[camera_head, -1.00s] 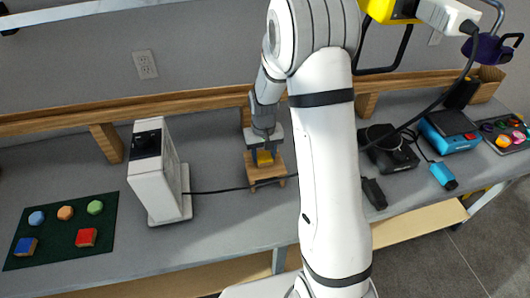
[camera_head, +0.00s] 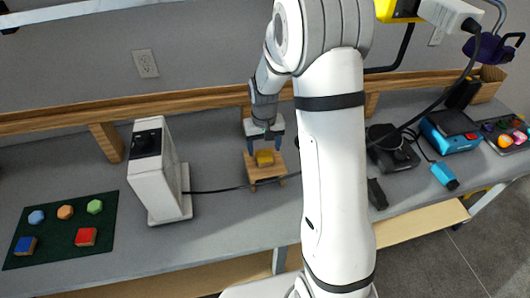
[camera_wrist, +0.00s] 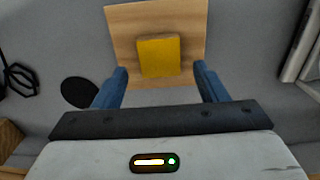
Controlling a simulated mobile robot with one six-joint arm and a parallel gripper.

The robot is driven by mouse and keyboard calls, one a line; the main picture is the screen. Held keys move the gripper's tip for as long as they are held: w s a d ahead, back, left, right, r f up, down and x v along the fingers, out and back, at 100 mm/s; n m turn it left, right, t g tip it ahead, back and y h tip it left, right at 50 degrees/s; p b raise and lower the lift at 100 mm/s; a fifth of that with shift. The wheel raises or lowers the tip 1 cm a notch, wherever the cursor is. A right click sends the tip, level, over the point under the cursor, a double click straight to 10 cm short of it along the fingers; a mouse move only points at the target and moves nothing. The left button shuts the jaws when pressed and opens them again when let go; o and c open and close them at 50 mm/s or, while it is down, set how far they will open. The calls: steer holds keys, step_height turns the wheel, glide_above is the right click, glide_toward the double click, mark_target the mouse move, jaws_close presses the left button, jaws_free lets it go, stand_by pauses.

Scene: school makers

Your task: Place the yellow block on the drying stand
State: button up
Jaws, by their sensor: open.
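The yellow block (camera_head: 264,158) rests on top of the small wooden drying stand (camera_head: 270,172) on the grey workbench. In the wrist view the yellow block (camera_wrist: 158,56) lies on the bare wooden top of the stand (camera_wrist: 122,22), with wood showing around it. My gripper (camera_head: 264,147) is open and empty just above and behind the block. In the wrist view its two blue fingers (camera_wrist: 160,80) are spread wide, one on each side, apart from the block.
A white box-shaped device (camera_head: 157,175) stands left of the stand, with a black cable running past. A dark green mat (camera_head: 62,250) with several coloured blocks lies further left. Black tools (camera_head: 392,152) and a blue device (camera_head: 450,132) are at right. A wooden rail (camera_head: 190,101) runs behind.

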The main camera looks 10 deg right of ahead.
mark_target(264, 156)
step_height(264, 156, up, 9)
steer(key=s+r+t, duration=0.1)
steer(key=s+r, duration=0.3)
steer(key=s, duration=0.7)
steer(key=s+r+t, duration=0.2)
steer(key=s+r, duration=0.2)
steer(key=s, duration=0.8)
steer(key=shift+d+r+b, duration=0.2)
steer(key=shift+b, duration=0.1)
stand_by(0.8)
